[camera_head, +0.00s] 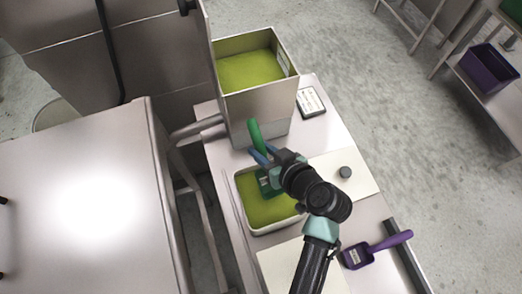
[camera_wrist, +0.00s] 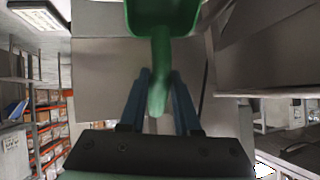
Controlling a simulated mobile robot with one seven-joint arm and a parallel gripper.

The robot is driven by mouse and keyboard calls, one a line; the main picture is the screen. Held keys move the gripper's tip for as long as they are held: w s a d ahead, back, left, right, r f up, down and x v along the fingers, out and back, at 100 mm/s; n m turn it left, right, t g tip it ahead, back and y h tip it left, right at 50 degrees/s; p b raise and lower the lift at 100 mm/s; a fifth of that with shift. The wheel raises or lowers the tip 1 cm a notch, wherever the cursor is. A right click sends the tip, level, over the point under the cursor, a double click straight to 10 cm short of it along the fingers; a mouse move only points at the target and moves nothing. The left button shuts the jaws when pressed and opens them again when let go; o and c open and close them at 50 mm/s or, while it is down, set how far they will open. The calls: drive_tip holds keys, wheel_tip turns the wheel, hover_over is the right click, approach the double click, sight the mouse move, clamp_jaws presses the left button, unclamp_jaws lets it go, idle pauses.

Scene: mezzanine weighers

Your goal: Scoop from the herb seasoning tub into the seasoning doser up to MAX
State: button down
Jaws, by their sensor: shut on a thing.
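The herb seasoning tub (camera_head: 240,214) is a pale open tub of yellow-green seasoning on the narrow bench. The seasoning doser (camera_head: 262,102) is a tall open metal box behind it, holding a broad layer of similar seasoning; a small pale label shows on its inner right wall, too small to read. My gripper (camera_head: 262,157) is above the tub's far side, shut on a green scoop (camera_head: 254,134). The scoop's bowl also shows at the top of the wrist view (camera_wrist: 163,14), its handle between the blue fingers. My arm hides part of the tub; the bowl's contents cannot be told.
A purple scoop (camera_head: 358,257) lies on the bench at the right front. A small grey knob (camera_head: 345,172) sits on a pale board right of my arm. A bare steel table (camera_head: 60,150) stands at left.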

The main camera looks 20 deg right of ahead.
drive_tip(key=shift+s+f+b, duration=0.2)
drive_tip(key=shift+f+b, duration=0.1)
drive_tip(key=shift+b, duration=0.1)
drive_tip(key=f+b, duration=0.1)
drive_tip(key=f, duration=0.1)
drive_tip(key=f+b, duration=0.2)
drive_tip(key=s+f+b, duration=0.1)
drive_tip(key=f, duration=0.1)
drive_tip(key=shift+f+b, duration=0.25)
drive_tip(key=shift+b, duration=0.15)
drive_tip(key=shift+w+r+p, duration=0.1)
drive_tip(key=shift+r+p, duration=0.3)
drive_tip(key=shift+p, duration=0.45)
drive_tip(key=shift+w+f+g+p, duration=0.15)
drive_tip(key=shift+f+g+p, duration=0.45)
drive_tip(key=shift+p, duration=0.5)
drive_tip(key=shift+f+g+p, duration=0.45)
drive_tip(key=shift+f+g, duration=0.05)
drive_tip(key=shift+g, duration=0.1)
